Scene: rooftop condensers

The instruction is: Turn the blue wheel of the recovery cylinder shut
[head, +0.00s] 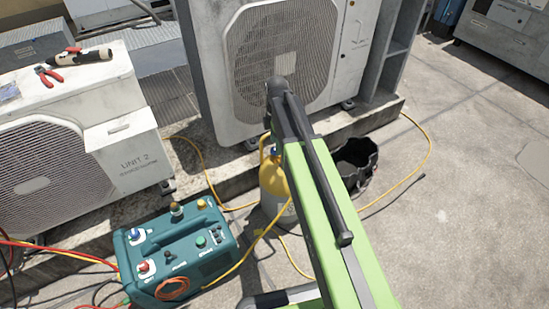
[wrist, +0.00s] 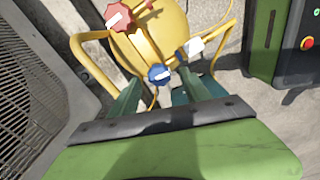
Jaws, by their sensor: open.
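The yellow recovery cylinder (head: 272,185) stands on the concrete in front of the large condenser, partly hidden by my green arm in the head view. Its top also shows in the wrist view (wrist: 150,48). There the blue wheel (wrist: 158,73) with a white mark sits near the picture's middle, and a red wheel (wrist: 118,17) sits up and left of it. My gripper (wrist: 159,71) is open, with one finger on each side of the blue wheel as seen here. I see no clear contact; how far above the wheel the fingertips are, I cannot tell.
A yellow guard bar (wrist: 80,52) rises beside the cylinder top. The teal recovery machine (head: 178,250) stands left of the cylinder, and a black bucket (head: 357,160) right of it. Yellow hoses lie around.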

